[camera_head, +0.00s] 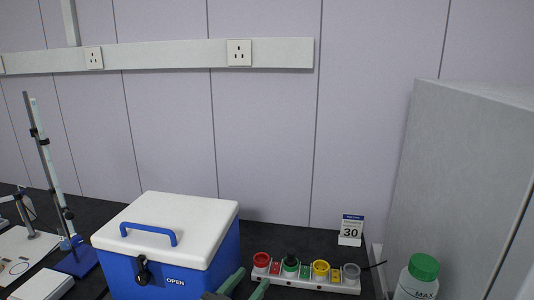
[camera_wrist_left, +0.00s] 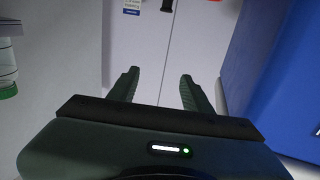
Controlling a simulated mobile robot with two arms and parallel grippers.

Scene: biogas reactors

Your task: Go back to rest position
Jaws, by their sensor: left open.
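My left gripper (camera_head: 246,285) shows at the bottom edge of the head view, in front of the right side of the blue cool box. Its two dark green fingers stand apart. In the left wrist view my left gripper (camera_wrist_left: 157,84) is open, with nothing between its fingers. My right gripper is in neither view.
The blue cool box (camera_head: 203,270) with a white lid shows close by in the wrist view too (camera_wrist_left: 262,75). A rack of coloured holders (camera_head: 305,283), a small calendar (camera_head: 351,231) and a green-capped bottle (camera_head: 423,268) stand to the right. A burette stand (camera_head: 47,165) is at left.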

